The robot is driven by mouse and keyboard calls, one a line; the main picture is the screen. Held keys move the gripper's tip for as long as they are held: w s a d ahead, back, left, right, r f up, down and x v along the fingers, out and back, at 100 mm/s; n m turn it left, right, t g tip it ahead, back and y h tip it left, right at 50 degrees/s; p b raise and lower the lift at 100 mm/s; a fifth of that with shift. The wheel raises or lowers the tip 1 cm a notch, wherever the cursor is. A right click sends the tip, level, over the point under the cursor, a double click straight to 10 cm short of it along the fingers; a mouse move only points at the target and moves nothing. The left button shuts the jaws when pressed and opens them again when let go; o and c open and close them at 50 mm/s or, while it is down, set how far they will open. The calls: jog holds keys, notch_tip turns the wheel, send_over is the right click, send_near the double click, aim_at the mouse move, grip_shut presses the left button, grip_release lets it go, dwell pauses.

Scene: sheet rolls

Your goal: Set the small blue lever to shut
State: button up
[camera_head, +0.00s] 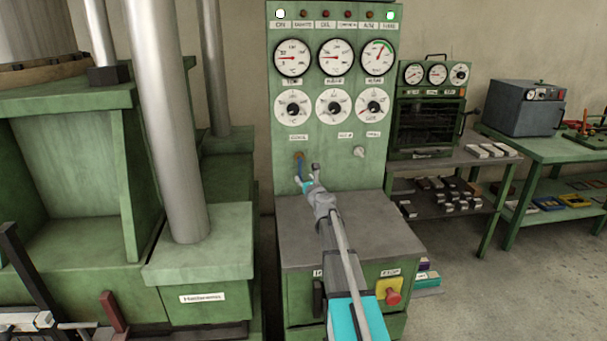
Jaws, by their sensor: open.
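The small blue lever (301,168) is on the lower left of the green upright panel (332,115). It hangs down, roughly vertical, from an orange-brown pivot. A small white label sits above it. My gripper (307,175) is open in front of the panel, just below and right of the lever. One finger is close to the lever's lower end; I cannot tell whether they touch. The lever's lower tip is partly hidden by the gripper. Nothing shows between the fingers.
A light knob (359,152) is on the panel right of my gripper. Gauges and dials fill the panel above. A green press (200,250) stands at the left.

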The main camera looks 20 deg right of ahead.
aim_at(300, 173)
jog(key=shift+w+d, duration=0.2)
jog(key=shift+w, duration=2.35)
jog(key=shift+c, duration=0.2)
grip_shut()
